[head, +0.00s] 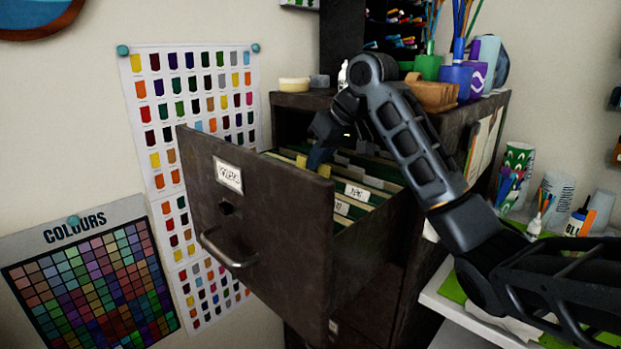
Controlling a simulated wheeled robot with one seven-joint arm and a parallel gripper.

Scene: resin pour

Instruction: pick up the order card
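A dark brown filing cabinet drawer (265,215) is pulled open, with a labelled front and a metal handle. Inside are green hanging folders (372,183) with white labelled tabs. My arm reaches over the cabinet from the right. My gripper (316,162) points down into the drawer among the folders, close to yellow tabs or card edges (301,161). Its fingertips are small and dark here, and I cannot tell whether they are apart or closed on anything. I cannot pick out the order card for certain; the arm and folders hide part of the drawer.
Colour charts (196,120) hang on the wall at left. A white shelf (460,312) with bottles and cups is at right. Space left of the drawer front is clear.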

